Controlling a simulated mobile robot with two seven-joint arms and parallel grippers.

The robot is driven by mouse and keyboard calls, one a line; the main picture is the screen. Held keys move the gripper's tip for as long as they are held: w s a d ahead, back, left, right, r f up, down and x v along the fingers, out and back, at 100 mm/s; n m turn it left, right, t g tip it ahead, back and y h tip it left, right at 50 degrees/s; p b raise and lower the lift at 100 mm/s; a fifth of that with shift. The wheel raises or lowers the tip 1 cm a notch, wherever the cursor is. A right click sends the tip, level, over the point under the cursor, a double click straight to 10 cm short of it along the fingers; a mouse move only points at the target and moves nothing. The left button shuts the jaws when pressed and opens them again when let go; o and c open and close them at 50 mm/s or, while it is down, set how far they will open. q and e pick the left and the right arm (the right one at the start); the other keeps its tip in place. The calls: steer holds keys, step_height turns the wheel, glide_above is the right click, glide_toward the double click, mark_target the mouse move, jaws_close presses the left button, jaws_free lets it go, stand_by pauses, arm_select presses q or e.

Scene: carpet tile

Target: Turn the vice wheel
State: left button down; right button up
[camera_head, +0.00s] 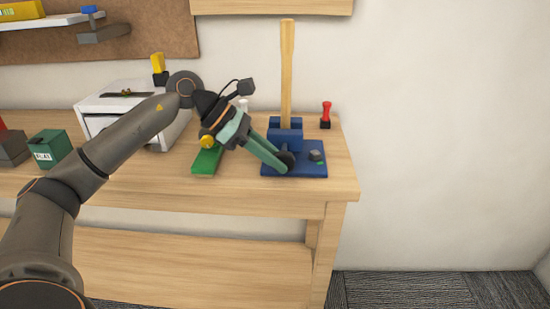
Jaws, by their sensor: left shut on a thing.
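A blue vice (310,171) stands near the right end of the wooden workbench, with a tall upright wooden handle (287,75) in its jaws. The vice wheel (289,159) shows as a dark round shape at the vice's front, partly covered by my fingers. My left gripper (284,163) reaches down from the upper left with pale green fingers. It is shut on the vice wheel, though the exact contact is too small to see. My right gripper is out of view.
A green block (205,162) lies just left of the gripper on the bench (230,192). A white box (150,135) and a dark green box (50,149) stand further left. A small red-topped item (325,114) stands behind the vice, near the right end.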

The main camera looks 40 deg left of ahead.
arm_select(q)
steer(key=c, duration=0.8)
jaws_free()
steer(key=shift+o, duration=0.2)
steer(key=v, duration=0.4)
steer(key=shift+a+r, duration=0.2)
steer(key=p+v, duration=0.1)
steer(key=v, duration=0.7)
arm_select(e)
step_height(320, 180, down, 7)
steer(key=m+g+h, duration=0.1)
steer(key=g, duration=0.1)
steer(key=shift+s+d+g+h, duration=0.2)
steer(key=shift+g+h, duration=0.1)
